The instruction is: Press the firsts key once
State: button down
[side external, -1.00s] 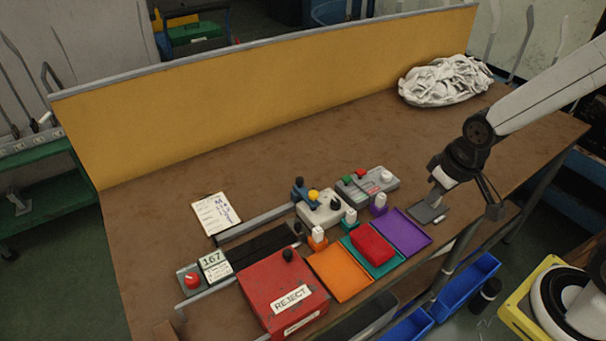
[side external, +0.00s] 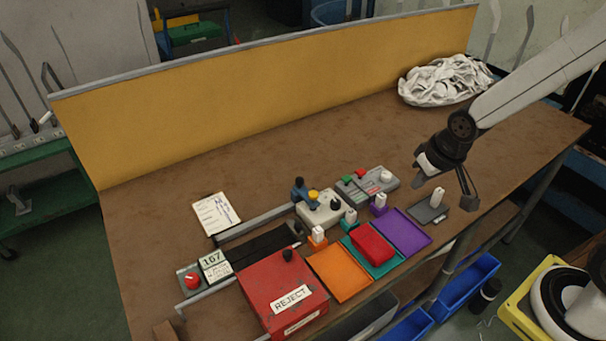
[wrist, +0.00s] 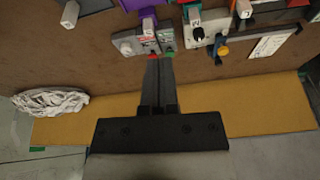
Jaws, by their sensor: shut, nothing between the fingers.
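A grey key box (side external: 368,187) stands on the bench with a green key (side external: 347,180), a red key (side external: 361,172) and a white round knob (side external: 386,175). I cannot read which key is marked firsts. The box also shows in the wrist view (wrist: 128,42), with its red and green keys just beyond my fingertips in the picture. My gripper (side external: 469,204) is shut and empty, in the air to the right of the key box, apart from it. In the wrist view its fingers (wrist: 158,60) lie together, pointing at the box.
A grey pad with a white-topped peg (side external: 437,197) lies below my gripper. Purple (side external: 407,232), teal and orange trays, a red REJECT box (side external: 282,292) and a knobbed unit (side external: 320,210) stand in front. White fabric (side external: 445,80) lies at the back right. The bench behind the box is clear.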

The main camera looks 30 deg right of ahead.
jog(key=w+d+f+m+t, duration=0.1)
jog(key=w+f+m+t, duration=0.2)
jog(key=w, duration=1)
jog(key=m+t+y, duration=0.1)
jog(key=m+t, duration=0.2)
jog(key=m, duration=0.1)
send_over(349, 180)
jog(key=shift+w+f, duration=0.1)
jog(key=shift+f, duration=0.7)
jog(key=shift+f, duration=0.1)
jog(key=shift+f, duration=4.3)
jog(key=shift+f, duration=1.1)
jog(key=shift+r, duration=1.1)
